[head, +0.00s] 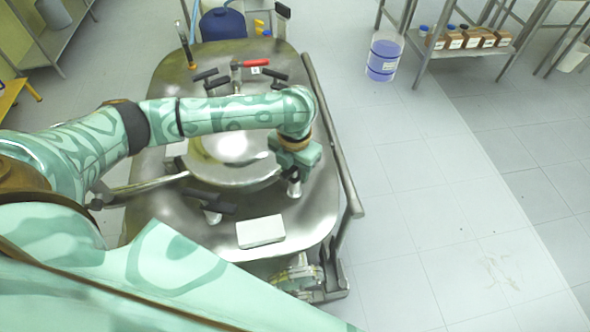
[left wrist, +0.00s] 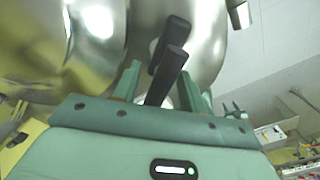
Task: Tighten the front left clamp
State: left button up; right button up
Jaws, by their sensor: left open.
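My left gripper (head: 294,172) is over the right side of the round metal lid (head: 232,152) on the reactor top. In the left wrist view its two green fingers stand apart, the gripper (left wrist: 158,84) open. A black clamp handle (left wrist: 168,70) reaches between the fingers, with a gap to the left one; contact on the right is unclear. A second black handle (left wrist: 174,36) lies just beyond it. In the head view other black clamp handles (head: 212,204) show at the lid's near side, and more handles (head: 212,78) at its far side. I cannot tell which clamp is the front left. My right gripper is out of view.
A red-handled valve (head: 256,63) stands at the far side of the reactor top. A white box (head: 260,232) lies near its front edge. A metal rail (head: 334,135) runs along the right side. A blue-white container (head: 384,58) stands on the floor, which is otherwise largely clear at right.

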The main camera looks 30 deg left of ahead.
pick_arm(q)
jog(key=shift+f, duration=0.15)
jog(key=shift+c, duration=0.5)
jog(key=c, duration=0.7)
jog(key=shift+n+p, duration=0.3)
jog(key=shift+p, duration=0.3)
jog(key=shift+c, duration=0.2)
jog(key=n+p, duration=0.3)
jog(key=p, duration=0.1)
jog(key=n+p, duration=0.3)
jog(key=p, duration=0.1)
jog(key=n+p, duration=0.3)
jog(key=p, duration=0.1)
jog(key=shift+r+p, duration=0.25)
jog(key=shift+p, duration=0.05)
jog(key=n+p, duration=0.3)
jog(key=n, duration=0.1)
jog(key=shift+f, duration=0.1)
jog(key=shift+o, duration=0.4)
jog(key=shift+f+n+p, duration=0.15)
jog(key=shift+n+p, duration=1.15)
jog(key=shift+n, duration=0.9)
